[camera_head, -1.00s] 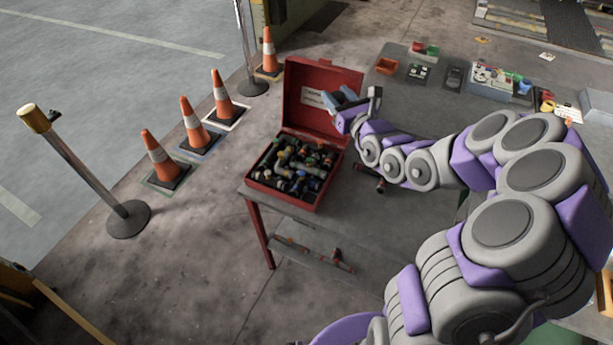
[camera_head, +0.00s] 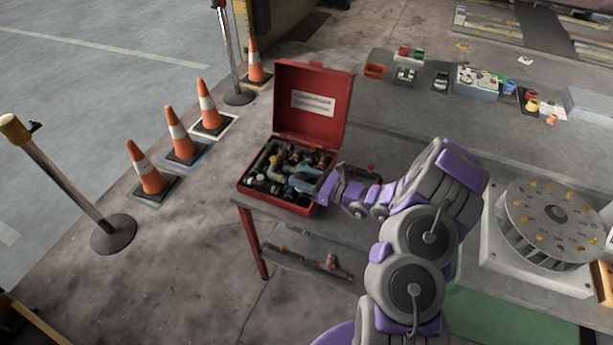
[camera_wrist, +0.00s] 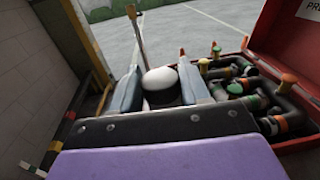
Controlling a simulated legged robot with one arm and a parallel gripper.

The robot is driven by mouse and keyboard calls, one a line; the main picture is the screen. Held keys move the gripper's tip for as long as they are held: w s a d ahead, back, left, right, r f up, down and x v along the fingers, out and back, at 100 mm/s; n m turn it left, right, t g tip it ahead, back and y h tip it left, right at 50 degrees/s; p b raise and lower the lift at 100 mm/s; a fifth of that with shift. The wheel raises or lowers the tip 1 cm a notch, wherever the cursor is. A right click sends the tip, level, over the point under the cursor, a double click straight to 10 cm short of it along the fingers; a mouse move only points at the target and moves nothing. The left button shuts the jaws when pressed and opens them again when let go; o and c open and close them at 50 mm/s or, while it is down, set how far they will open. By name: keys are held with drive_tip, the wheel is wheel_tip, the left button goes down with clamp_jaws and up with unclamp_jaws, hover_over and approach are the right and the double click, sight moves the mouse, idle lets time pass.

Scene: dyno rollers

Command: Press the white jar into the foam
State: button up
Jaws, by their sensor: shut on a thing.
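The white jar (camera_wrist: 160,77) is in the wrist view, between the two blue-grey fingers of my gripper (camera_wrist: 160,88). Only its rounded white top shows clearly; its lower part is dark and partly hidden. My gripper is shut on it. In the head view my gripper (camera_head: 304,186) is low at the front right part of the open red case (camera_head: 270,203), and the jar cannot be made out there. The case holds several dark pipe fittings with coloured ends. I cannot make out the foam or whether the jar touches it.
The case's raised red lid (camera_head: 312,103) stands behind its contents. The case sits at the left end of a grey table (camera_head: 400,140). A finned round rotor (camera_head: 548,222) stands at the right. Orange cones (camera_head: 180,138) and a post (camera_head: 65,185) stand on the floor left.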

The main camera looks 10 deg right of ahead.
drive_tip(key=shift+a+f, duration=0.2)
drive_tip(key=shift+a, duration=0.25)
drive_tip(key=shift+a+f, duration=0.1)
drive_tip(key=shift+f, duration=0.15)
drive_tip(key=d+f+b, duration=0.1)
drive_tip(key=d+f, duration=0.2)
drive_tip(key=shift+d+b, duration=0.15)
drive_tip(key=shift+b, duration=0.25)
drive_tip(key=shift+f, duration=0.35)
drive_tip(key=shift+a+f, duration=0.25)
drive_tip(key=shift+a, duration=0.45)
drive_tip(key=shift+a+f, duration=0.2)
drive_tip(key=shift+a, duration=0.5)
drive_tip(key=shift+d, duration=1.2)
drive_tip(key=shift+a, duration=1.2)
drive_tip(key=shift+d, duration=0.9)
drive_tip(key=shift+a, duration=0.45)
drive_tip(key=shift+d+f, duration=0.1)
drive_tip(key=shift+d, duration=0.45)
drive_tip(key=shift+a+f, duration=0.3)
drive_tip(key=shift+f, duration=0.15)
